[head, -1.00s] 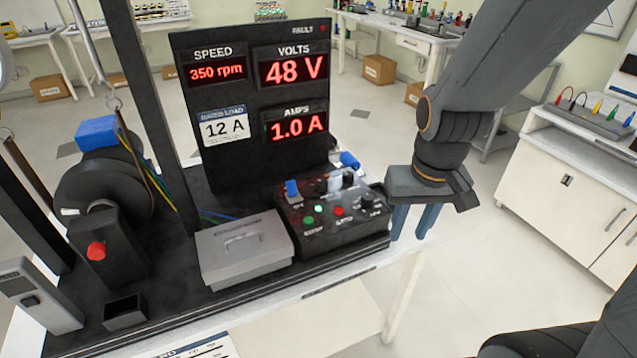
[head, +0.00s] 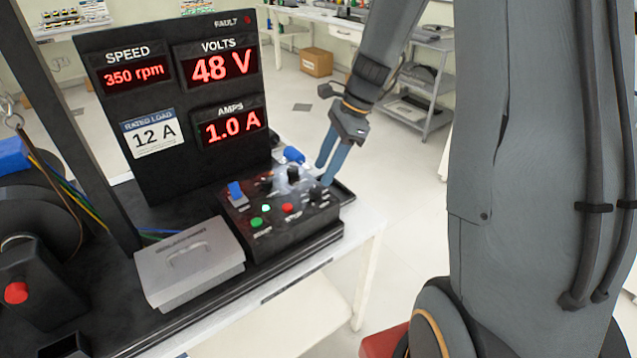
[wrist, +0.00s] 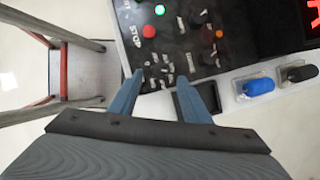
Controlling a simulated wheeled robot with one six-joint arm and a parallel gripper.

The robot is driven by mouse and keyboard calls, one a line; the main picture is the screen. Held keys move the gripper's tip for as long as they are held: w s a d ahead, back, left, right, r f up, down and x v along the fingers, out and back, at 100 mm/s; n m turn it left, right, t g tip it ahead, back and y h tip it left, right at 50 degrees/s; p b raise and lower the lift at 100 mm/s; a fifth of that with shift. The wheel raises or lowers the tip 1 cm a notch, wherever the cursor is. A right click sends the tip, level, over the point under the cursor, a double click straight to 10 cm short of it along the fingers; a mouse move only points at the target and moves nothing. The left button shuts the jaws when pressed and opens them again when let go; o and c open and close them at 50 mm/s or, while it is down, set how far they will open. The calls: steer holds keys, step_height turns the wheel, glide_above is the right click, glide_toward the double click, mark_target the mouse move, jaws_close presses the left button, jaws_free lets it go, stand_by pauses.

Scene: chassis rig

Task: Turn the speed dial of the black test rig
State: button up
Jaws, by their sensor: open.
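The black test rig's control box (head: 280,222) sits on the rig's base. It carries a blue switch, lit green and red buttons and black knobs. One black knob (head: 316,194) is at the box's front right corner and another (head: 293,174) stands behind it. Their labels are too small to read, so I cannot tell which is the speed dial. My gripper (head: 323,174) points down beside the right end of the box, near the corner knob. In the wrist view my gripper (wrist: 160,74) is open, with small knobs and labels beyond its blue fingertips and nothing clearly held.
The display panel (head: 178,100) reads 350 rpm, 48 V and 1.0 A. A grey lidded box (head: 188,265) stands left of the control box. A blue cylinder (wrist: 256,86) and a black one (wrist: 300,73) lie beside the panel.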

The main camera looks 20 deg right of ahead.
mark_target(316, 188)
steer(key=x, duration=0.5)
steer(key=shift+f+p, duration=0.35)
steer(key=shift+p, duration=0.05)
steer(key=shift+c, duration=0.5)
steer(key=c, duration=0.9)
steer(key=shift+c, duration=0.2)
